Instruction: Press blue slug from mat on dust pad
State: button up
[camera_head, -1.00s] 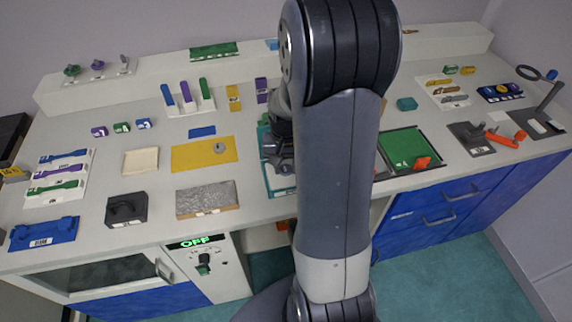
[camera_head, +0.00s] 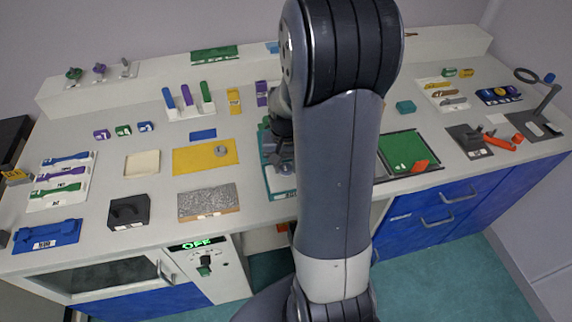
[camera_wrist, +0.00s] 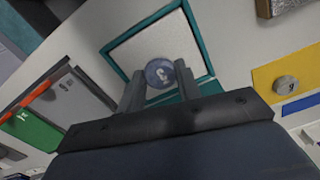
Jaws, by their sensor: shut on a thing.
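My gripper (camera_wrist: 158,88) is shut on a blue-grey round slug (camera_wrist: 160,72) with a pale mark on its face. The slug sits between the two fingertips in the wrist view. Behind it is a white pad in a teal frame (camera_wrist: 203,45), which may be the dust pad; I cannot tell whether the slug touches it. In the head view the teal frame (camera_head: 283,196) is partly hidden by my arm, and the held slug cannot be made out. The yellow mat (camera_head: 190,161) lies to its left with a grey slug (camera_head: 221,151) on it.
A speckled grey block (camera_head: 207,198) and a black block (camera_head: 128,210) stand near the bench's front edge. A green tray (camera_head: 405,150) with an orange piece lies right of my arm. White bench shows between the items.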

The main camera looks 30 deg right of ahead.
jog(key=shift+r+p, duration=1.8)
jog(key=shift+r, duration=0.85)
jog(key=shift+f, duration=0.15)
